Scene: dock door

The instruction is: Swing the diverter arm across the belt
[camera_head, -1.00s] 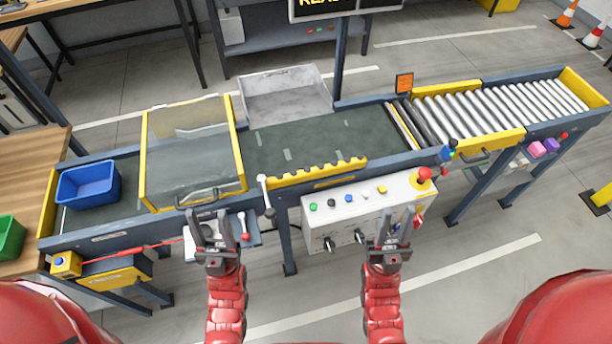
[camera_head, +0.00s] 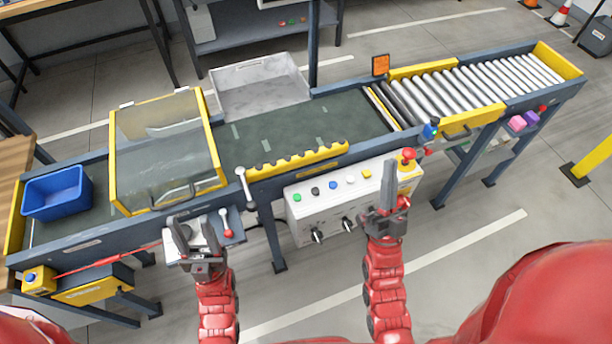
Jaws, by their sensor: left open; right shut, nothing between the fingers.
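The diverter arm (camera_head: 297,161), a yellow bar with a row of dark rollers, lies along the near edge of the dark green belt (camera_head: 345,115). It does not cross the belt. An upright lever with a white knob (camera_head: 243,183) stands at its left end. My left gripper (camera_head: 193,230) is open and empty, in front of the conveyor frame, left of and nearer than that lever. My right gripper (camera_head: 389,185) is shut and empty, in front of the right part of the control box, apart from the diverter arm.
A yellow-framed clear guard (camera_head: 212,150) covers the belt at left, with a blue bin (camera_head: 58,193) beyond it. A red-knobbed lever (camera_head: 226,224) is beside my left gripper. The control box (camera_head: 300,204) has buttons and a red stop knob. A grey tray (camera_head: 262,92) sits behind the belt.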

